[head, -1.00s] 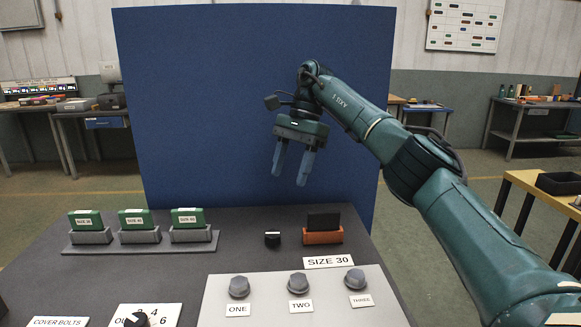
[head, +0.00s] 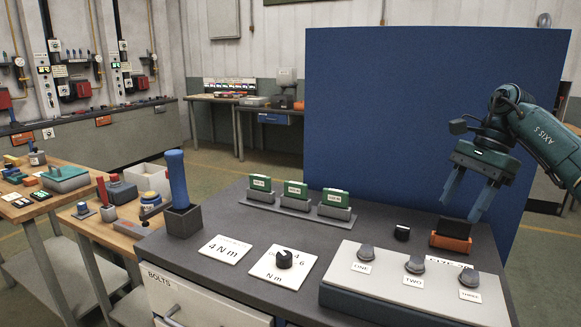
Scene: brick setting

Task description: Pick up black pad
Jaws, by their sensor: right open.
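A flat black piece (head: 450,227) stands upright in an orange holder (head: 450,243) at the right of the dark grey bench. I cannot tell from looks alone which is the black pad. My right gripper (head: 459,211) is open and empty, fingers pointing down. In the picture its fingertips lie just above and over the right side of the black piece, with no contact clear. My left gripper is out of view.
Several green blocks (head: 296,190) stand in grey holders on a rail to the left. A sloped panel with knobs (head: 340,286) lies in front of the holder. A blue tool (head: 177,179) stands upright at the bench's left. A blue screen (head: 420,100) rises behind.

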